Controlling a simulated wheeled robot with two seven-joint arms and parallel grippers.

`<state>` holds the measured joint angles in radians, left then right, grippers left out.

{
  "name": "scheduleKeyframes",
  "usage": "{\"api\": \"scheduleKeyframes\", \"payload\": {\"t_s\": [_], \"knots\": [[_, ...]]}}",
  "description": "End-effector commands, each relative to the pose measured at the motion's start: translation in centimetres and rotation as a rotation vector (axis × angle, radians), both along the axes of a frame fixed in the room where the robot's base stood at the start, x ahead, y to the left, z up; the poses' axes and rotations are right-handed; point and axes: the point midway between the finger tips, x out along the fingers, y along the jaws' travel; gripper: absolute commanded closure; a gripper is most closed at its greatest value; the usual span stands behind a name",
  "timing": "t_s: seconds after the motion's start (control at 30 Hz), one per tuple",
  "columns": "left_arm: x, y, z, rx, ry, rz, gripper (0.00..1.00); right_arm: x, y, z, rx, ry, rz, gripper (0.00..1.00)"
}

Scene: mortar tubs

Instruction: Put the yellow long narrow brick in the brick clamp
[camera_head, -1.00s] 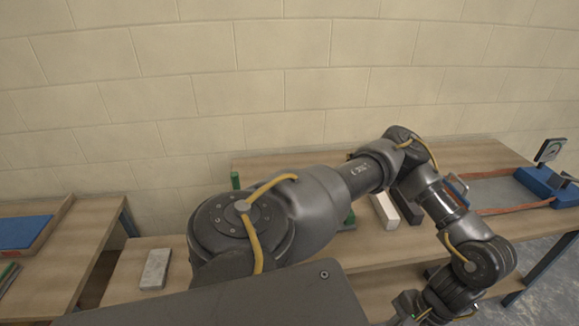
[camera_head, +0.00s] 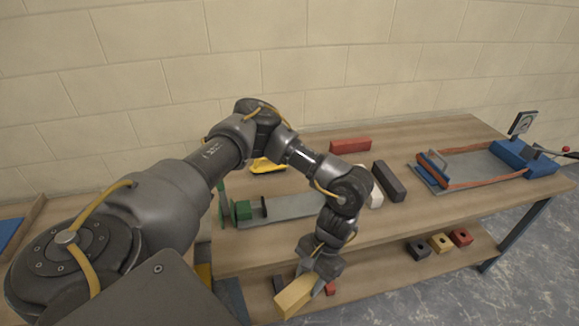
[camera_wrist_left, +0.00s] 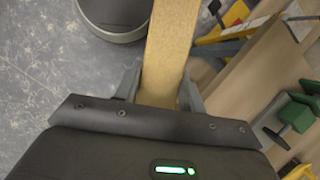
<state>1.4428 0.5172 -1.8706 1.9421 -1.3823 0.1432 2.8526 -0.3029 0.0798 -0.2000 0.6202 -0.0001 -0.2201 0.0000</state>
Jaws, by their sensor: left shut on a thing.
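The yellow long narrow brick (camera_head: 294,296) is in my left gripper (camera_head: 312,280), in front of the table's front edge in the head view. The gripper is shut on it, with a finger on each side. In the left wrist view the brick (camera_wrist_left: 168,45) runs up between the fingers, its far end out of frame. A green clamp with a grey bed (camera_head: 241,210) stands on the table behind and left of the gripper, apart from the brick. Its green part also shows in the left wrist view (camera_wrist_left: 298,116). My arm hides part of the tabletop. My right gripper is not in view.
A red brick (camera_head: 350,145), a dark brick (camera_head: 389,181), a partly hidden white brick (camera_head: 376,198) and a yellow object (camera_head: 265,166) lie on the table. A blue strap device (camera_head: 520,154) stands at right. Small holed bricks (camera_head: 440,243) sit on the lower shelf.

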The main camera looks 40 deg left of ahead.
Motion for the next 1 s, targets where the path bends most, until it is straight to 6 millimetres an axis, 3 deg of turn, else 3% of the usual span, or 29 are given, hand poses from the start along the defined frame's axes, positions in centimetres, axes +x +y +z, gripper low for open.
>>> {"api": "scheduleKeyframes", "payload": {"t_s": [0.27,0.6,0.8,1.0], "knots": [[6.0,1.0,0.6,0.012,-0.008,-0.635,1.00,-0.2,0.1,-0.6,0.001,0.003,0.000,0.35],[13.1,5.4,2.0,0.007,-0.006,-1.599,1.00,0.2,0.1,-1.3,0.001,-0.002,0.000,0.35],[16.1,8.4,2.9,0.005,-0.011,-2.056,1.00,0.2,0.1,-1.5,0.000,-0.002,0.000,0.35],[18.1,11.1,3.7,0.002,-0.013,-2.403,1.00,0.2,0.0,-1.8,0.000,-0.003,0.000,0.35]]}}
